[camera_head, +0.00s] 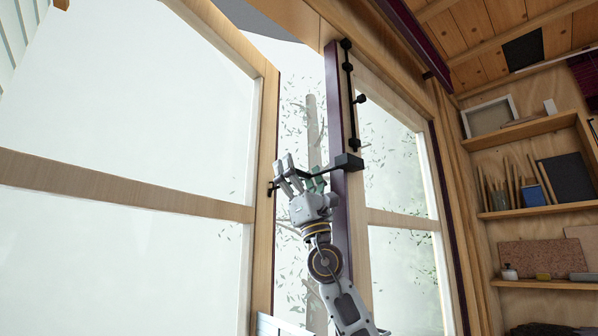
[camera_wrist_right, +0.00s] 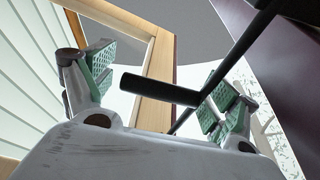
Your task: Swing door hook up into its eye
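A dark hook bar (camera_head: 328,169) runs from a black block (camera_head: 348,162) on the purple-edged right door leaf down and left to my right gripper (camera_head: 287,166). In the right wrist view, a thick dark bar (camera_wrist_right: 158,88) lies across the gap between the green-padded fingers of this gripper (camera_wrist_right: 155,88). The fingers stand wide apart and do not visibly clamp it. A small dark fitting (camera_head: 271,188) sits on the edge of the left door leaf, just left of the gripper. I cannot tell whether it is the eye. My left gripper is not in view.
The glazed left leaf (camera_head: 262,220) stands ajar, with a gap to the right leaf (camera_head: 338,215). A black vertical bolt (camera_head: 348,95) is above the block. Shelves (camera_head: 540,127) with books and boxes stand on the right.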

